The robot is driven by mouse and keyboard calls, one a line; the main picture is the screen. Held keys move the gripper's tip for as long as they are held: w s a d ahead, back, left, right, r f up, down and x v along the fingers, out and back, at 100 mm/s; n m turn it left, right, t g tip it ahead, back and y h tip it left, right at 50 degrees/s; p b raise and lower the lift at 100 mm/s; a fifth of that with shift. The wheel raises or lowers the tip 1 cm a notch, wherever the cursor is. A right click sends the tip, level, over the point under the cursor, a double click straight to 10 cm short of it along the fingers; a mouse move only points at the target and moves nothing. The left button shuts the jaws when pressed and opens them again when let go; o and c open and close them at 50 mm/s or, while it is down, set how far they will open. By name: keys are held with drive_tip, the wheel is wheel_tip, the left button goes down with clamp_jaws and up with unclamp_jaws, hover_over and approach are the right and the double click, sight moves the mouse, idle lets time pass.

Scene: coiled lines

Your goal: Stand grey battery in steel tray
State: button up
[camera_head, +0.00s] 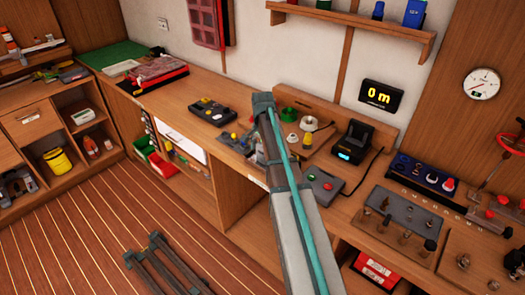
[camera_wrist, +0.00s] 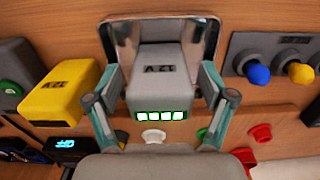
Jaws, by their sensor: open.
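The grey battery (camera_wrist: 158,92) is in the middle of the wrist view, with upside-down 12V lettering and a row of lit green bars on its near face. The steel tray (camera_wrist: 124,40) shows as a shiny rim around the battery's far part. The battery overlaps the tray in this view; I cannot tell whether it rests on the tray floor. My gripper (camera_wrist: 160,76) is open, with one finger on each side of the battery. Finger contact is unclear. In the head view my arm hides the gripper, and I cannot make out the battery or tray.
A yellow battery (camera_wrist: 60,92) stands left of my left finger in the wrist view. Blue and yellow plugs (camera_wrist: 257,74) are at right, and a red cap (camera_wrist: 262,132) is at lower right. In the head view, a black charger (camera_head: 367,140) stands on the bench right of my arm.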

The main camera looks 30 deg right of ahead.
wheel_tip(320, 180, up, 11)
drive_tip(key=b, duration=0.2)
drive_tip(key=shift+f+b, duration=0.15)
drive_tip(key=shift+b, duration=0.15)
drive_tip(key=shift+r, duration=0.75)
